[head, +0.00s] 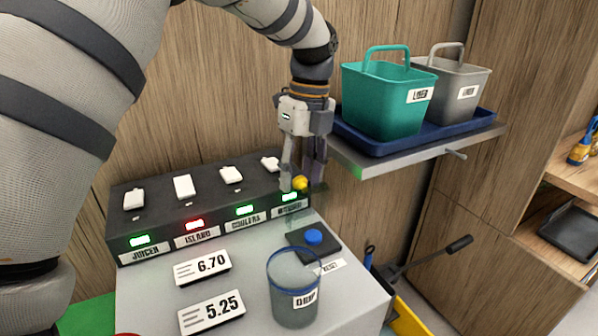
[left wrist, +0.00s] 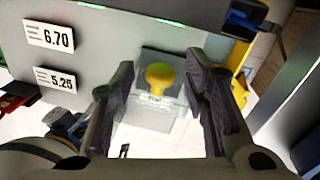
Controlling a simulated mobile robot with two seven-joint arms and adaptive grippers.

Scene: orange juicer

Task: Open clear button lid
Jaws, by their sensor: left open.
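A yellow button (head: 300,183) shows at the right end of the dark switch box, beside my left fingertips. In the left wrist view the yellow button (left wrist: 160,78) sits within a see-through cover, the clear lid (left wrist: 150,116). The lid looks down; I cannot tell if it touches a finger. My left gripper (head: 300,178) points down at the box's right end. In the left wrist view its two fingers (left wrist: 157,100) stand apart, one on each side of the lid, with nothing visibly clamped. My right gripper is not in view.
The dark switch box (head: 160,222) has white switches and lit indicators. A clear cup (head: 293,297) and a blue button (head: 314,237) are on the grey counter (head: 250,318). A shelf with a blue tray (head: 385,148), holding a teal bucket (head: 385,100) and a grey bucket (head: 452,85), is close right of my left gripper.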

